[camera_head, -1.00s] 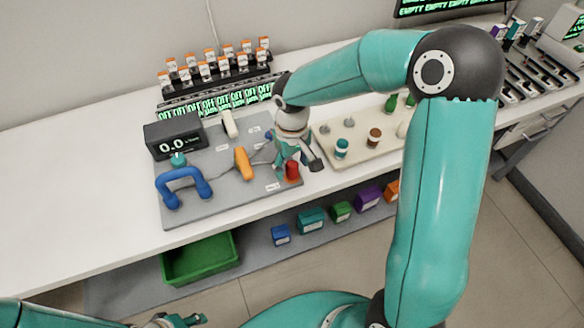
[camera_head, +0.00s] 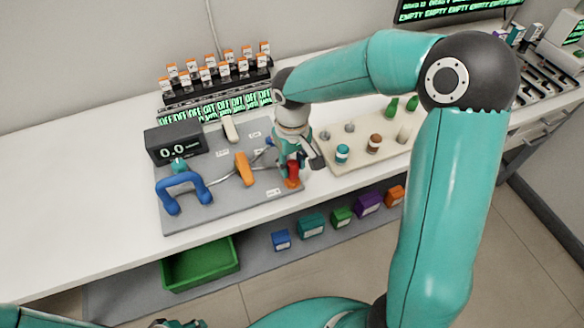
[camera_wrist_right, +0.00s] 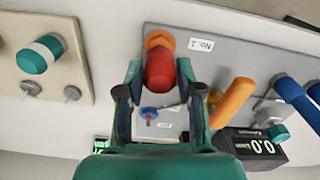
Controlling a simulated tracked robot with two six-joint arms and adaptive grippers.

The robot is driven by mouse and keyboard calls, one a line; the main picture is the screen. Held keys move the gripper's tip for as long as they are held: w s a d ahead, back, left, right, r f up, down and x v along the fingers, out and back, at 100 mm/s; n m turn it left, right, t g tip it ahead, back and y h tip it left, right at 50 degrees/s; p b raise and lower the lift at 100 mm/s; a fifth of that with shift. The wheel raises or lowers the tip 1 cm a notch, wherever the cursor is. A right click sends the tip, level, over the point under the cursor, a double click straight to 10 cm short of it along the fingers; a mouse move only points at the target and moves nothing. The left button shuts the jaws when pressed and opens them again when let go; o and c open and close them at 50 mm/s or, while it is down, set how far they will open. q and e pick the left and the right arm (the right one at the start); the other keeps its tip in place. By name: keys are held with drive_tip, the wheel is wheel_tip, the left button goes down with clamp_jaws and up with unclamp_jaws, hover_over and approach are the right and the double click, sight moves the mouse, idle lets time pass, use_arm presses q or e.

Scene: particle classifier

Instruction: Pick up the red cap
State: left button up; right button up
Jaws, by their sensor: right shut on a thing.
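My right gripper (camera_head: 291,168) is shut on the red cap (camera_head: 294,168) at the right front corner of the grey board. In the right wrist view, the red cap (camera_wrist_right: 160,72) sits between the two fingers of the gripper (camera_wrist_right: 160,85). An orange base (camera_head: 292,183) shows just under the cap, and its nut-like edge shows in the wrist view (camera_wrist_right: 157,40). I cannot tell whether the cap is clear of this base. My left gripper (camera_head: 176,323) is barely in view at the bottom edge, and its jaws are cut off.
The grey board (camera_head: 232,204) also bears a blue handle (camera_head: 181,184), an orange handle (camera_head: 244,168) and a black display (camera_head: 175,140) reading 0.0. A beige tray (camera_head: 358,165) with knobs stands to the right. A green bin (camera_head: 200,265) is below. The white tabletop is clear at left.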

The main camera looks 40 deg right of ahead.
wheel_tip(320, 180, up, 18)
drive_tip(key=shift+f+p, duration=0.15)
drive_tip(key=shift+p, duration=0.15)
wheel_tip(320, 180, up, 5)
drive_tip(key=p, duration=0.5)
hover_over(292, 163)
drive_tip(key=shift+f, duration=0.2)
idle(0.3)
wheel_tip(292, 163, up, 3)
drive_tip(key=shift+r+p, duration=0.1)
drive_tip(key=shift+p, duration=1.1)
drive_tip(key=shift+f, duration=0.2)
